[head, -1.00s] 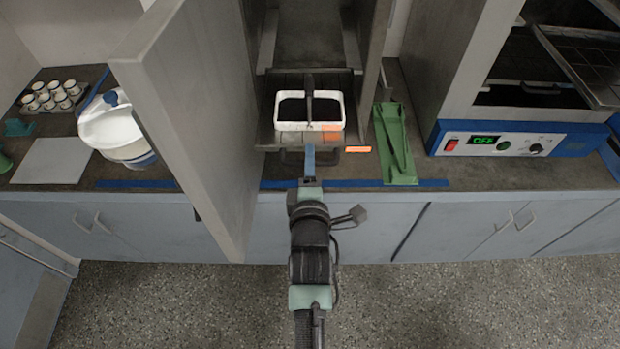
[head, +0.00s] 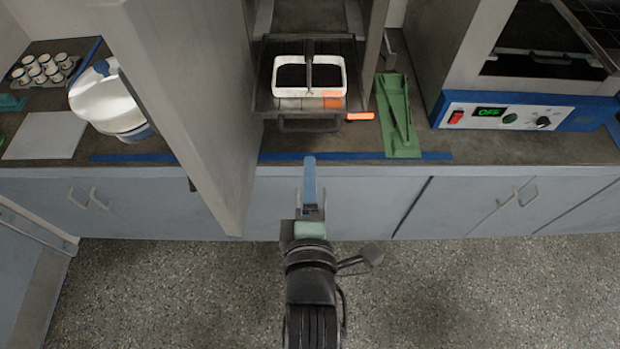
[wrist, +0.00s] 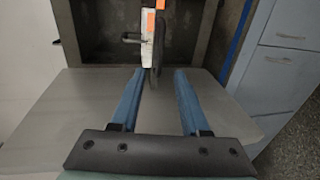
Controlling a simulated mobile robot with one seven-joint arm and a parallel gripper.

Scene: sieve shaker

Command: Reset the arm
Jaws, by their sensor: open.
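My gripper (head: 310,178) is in front of the counter's front edge in the head view, below the open cabinet. In the wrist view its two blue fingers (wrist: 158,95) are apart with nothing held between them. A white rectangular container (head: 308,92) with dark contents and a dark upright handle sits on the pulled-out shelf of the cabinet. Part of the white container (wrist: 148,52) and its dark handle show beyond the fingertips in the wrist view. My gripper is apart from the container.
The open cabinet door (head: 185,95) stands just left of my arm. A green tray (head: 398,115) lies right of the cabinet. An oven with a blue control panel (head: 520,114) is at right. A white tub (head: 105,100) and several small cups (head: 45,68) are at left. The floor is clear.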

